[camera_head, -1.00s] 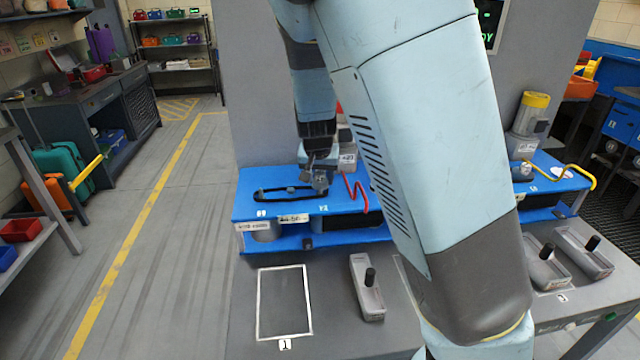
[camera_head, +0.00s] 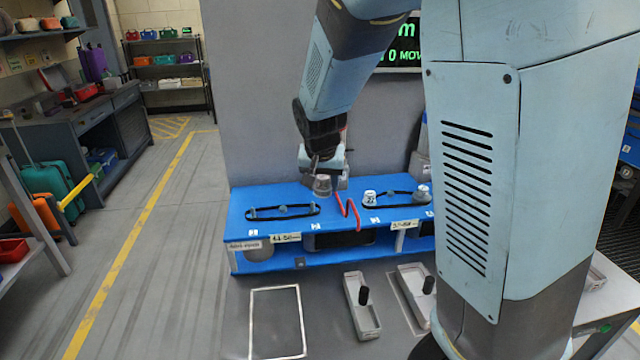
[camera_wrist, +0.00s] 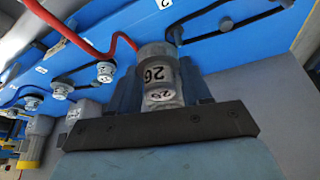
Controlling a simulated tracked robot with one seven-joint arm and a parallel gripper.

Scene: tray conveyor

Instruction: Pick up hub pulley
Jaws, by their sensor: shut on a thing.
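My gripper (camera_head: 322,176) is shut on a grey cylindrical hub pulley, which also shows in the wrist view (camera_wrist: 157,72) with a "26" label on its side and another on its end. The held hub pulley (camera_head: 322,186) is above the blue conveyor unit (camera_head: 262,195), over its left part near the red bent rod. Below it, a black belt loop (camera_head: 283,212) lies on the blue top. Two other small labelled pulleys stand at the right belt, one at its left end (camera_head: 370,198) and one at its right end (camera_head: 421,192).
A red bent rod (camera_head: 349,212) stands up from the blue top between the two belts. Grey trays with black knobs (camera_head: 362,305) lie on the bench in front, beside a white-outlined empty rectangle (camera_head: 277,322). A grey wall panel (camera_head: 270,100) stands behind.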

